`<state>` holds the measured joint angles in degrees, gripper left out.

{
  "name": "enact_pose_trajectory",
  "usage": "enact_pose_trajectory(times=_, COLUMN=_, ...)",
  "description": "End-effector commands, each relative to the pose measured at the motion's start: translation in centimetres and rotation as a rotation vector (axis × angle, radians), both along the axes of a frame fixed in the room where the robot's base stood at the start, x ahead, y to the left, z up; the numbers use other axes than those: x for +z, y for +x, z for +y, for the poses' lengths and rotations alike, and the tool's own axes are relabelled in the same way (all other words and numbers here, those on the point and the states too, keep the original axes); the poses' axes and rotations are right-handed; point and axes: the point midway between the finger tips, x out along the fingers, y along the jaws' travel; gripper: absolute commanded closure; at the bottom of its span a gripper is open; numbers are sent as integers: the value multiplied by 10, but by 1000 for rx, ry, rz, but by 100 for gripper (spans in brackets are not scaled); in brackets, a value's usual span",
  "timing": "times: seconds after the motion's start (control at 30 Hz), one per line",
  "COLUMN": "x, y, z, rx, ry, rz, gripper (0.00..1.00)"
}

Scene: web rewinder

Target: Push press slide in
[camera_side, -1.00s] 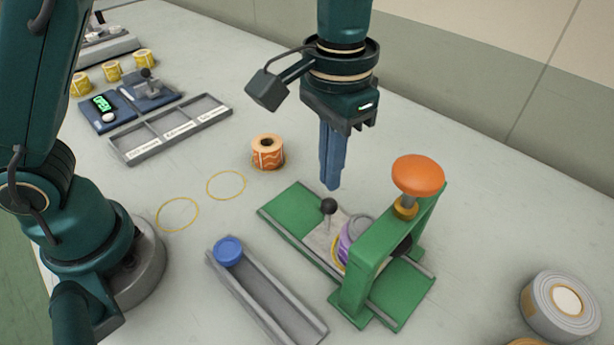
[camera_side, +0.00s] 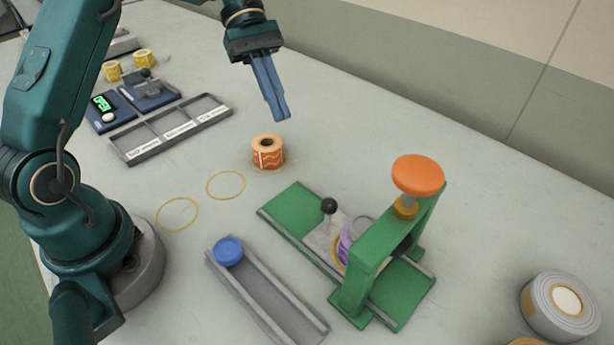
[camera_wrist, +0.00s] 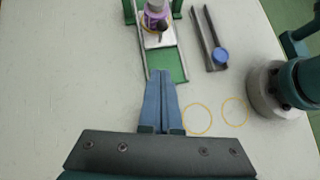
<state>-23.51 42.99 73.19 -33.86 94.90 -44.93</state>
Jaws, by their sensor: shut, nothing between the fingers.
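The green press (camera_side: 368,268) stands on the table with an orange knob (camera_side: 418,176) on top. Its slide (camera_side: 322,236) is a pale plate on the green base, with a black ball handle (camera_side: 328,206) at its front left end. A purple and grey roll (camera_side: 347,246) sits on the slide, partly hidden behind the press frame; the slide also shows in the wrist view (camera_wrist: 158,40). My gripper (camera_side: 279,117) is shut and empty, above the table, up and left of the press and clear of the handle. In the wrist view my gripper (camera_wrist: 162,74) points toward the press base.
An orange roll (camera_side: 267,151) stands below my gripper. A grey channel with a blue cap (camera_side: 228,250) lies left of the press. A divided tray (camera_side: 170,130) and a blue device (camera_side: 128,101) sit farther back. Grey rolls (camera_side: 560,305) are at right.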

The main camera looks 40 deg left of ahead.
Motion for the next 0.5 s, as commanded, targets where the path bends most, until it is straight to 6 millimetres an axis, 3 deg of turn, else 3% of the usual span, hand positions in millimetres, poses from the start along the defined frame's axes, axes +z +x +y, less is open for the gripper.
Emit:
enact_pose_trajectory(times=0.27, x=-18, y=-6, z=-18, rx=-3, ry=1, rz=3, gripper=100)
enact_pose_trajectory(times=0.5, x=-49, y=-14, z=-48, rx=-5, ry=0, rz=4, gripper=100)
